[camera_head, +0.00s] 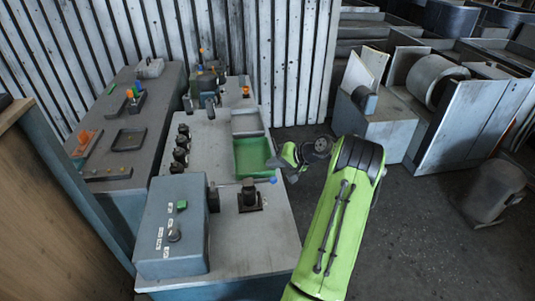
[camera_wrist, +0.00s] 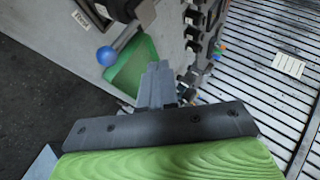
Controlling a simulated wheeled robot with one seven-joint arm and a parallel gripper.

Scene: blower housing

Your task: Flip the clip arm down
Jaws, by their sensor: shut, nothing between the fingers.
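The clip arm seems to be a short lever with a blue ball end (camera_head: 273,180), which also shows in the wrist view (camera_wrist: 106,56). It sticks out sideways from a dark clamp block (camera_head: 249,199) on the grey bench. In the wrist view its rod runs up and right from the ball to the dark block (camera_wrist: 125,8). My gripper (camera_head: 273,162) is over the bench's right edge, just beyond the ball. In the wrist view its grey fingers (camera_wrist: 157,70) are together, with nothing between them. They are apart from the ball, to its right.
A green tray (camera_head: 252,156) lies beyond the clamp. A grey control box (camera_head: 172,228) stands at the bench's front left. Several dark fittings (camera_head: 181,146) line the bench's left side. A second bench (camera_head: 128,115) is further left. Open floor (camera_head: 420,240) lies to the right.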

